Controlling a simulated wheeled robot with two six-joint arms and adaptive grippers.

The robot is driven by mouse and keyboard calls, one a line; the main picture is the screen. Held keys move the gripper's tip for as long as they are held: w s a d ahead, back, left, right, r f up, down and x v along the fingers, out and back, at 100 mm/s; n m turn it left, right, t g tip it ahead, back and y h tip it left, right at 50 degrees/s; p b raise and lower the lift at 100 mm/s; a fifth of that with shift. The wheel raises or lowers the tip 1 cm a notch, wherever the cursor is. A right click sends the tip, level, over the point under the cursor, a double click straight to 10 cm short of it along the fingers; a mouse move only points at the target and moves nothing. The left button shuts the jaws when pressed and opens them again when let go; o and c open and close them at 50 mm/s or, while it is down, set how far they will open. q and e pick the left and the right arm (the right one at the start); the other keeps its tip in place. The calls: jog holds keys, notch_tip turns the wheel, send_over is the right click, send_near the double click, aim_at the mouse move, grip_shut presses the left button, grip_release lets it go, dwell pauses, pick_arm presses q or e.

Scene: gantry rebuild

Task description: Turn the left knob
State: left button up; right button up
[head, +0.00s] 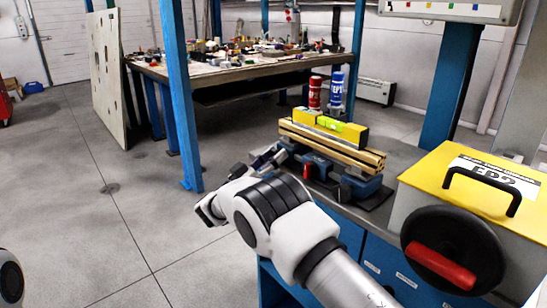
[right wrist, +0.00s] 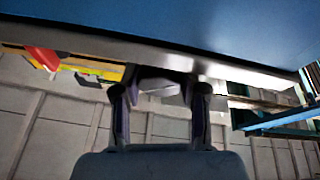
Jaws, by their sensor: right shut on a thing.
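A blue and black bench vise (head: 362,188) stands on the workbench, clamping wooden strips (head: 335,147). My right gripper (head: 270,158) is at the vise's left end, in front of the bench edge. In the right wrist view its two fingers (right wrist: 160,98) stand on either side of a pale grey piece, the left knob (right wrist: 158,84), and are shut on it. The fingers and wrist hide most of the knob in the head view. A red handle (head: 307,172) shows on the vise front to its right.
A yellow spirit level (head: 342,131) lies on the strips; a red can (head: 315,93) and a blue can (head: 337,91) stand behind. A yellow-topped box (head: 470,180) with a black wheel (head: 452,238) is at right.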

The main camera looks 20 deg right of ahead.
jog(key=shift+f+m+g+h+b, duration=0.15)
jog(key=shift+m+g+b, duration=0.4)
jog(key=shift+m+b, duration=0.5)
jog(key=shift+f+m+g+h+b, duration=0.15)
jog(key=shift+m+g+b, duration=0.5)
jog(key=shift+m, duration=0.6)
jog(key=m+g+b, duration=0.1)
jog(key=m+b, duration=0.1)
jog(key=m, duration=0.1)
jog(key=shift+r, duration=0.2)
jog(key=shift+r+m+g+b, duration=0.1)
jog(key=shift+m+g+b, duration=0.45)
jog(key=shift+m, duration=0.45)
jog(key=shift+g, duration=0.25)
jog(key=o, duration=0.9)
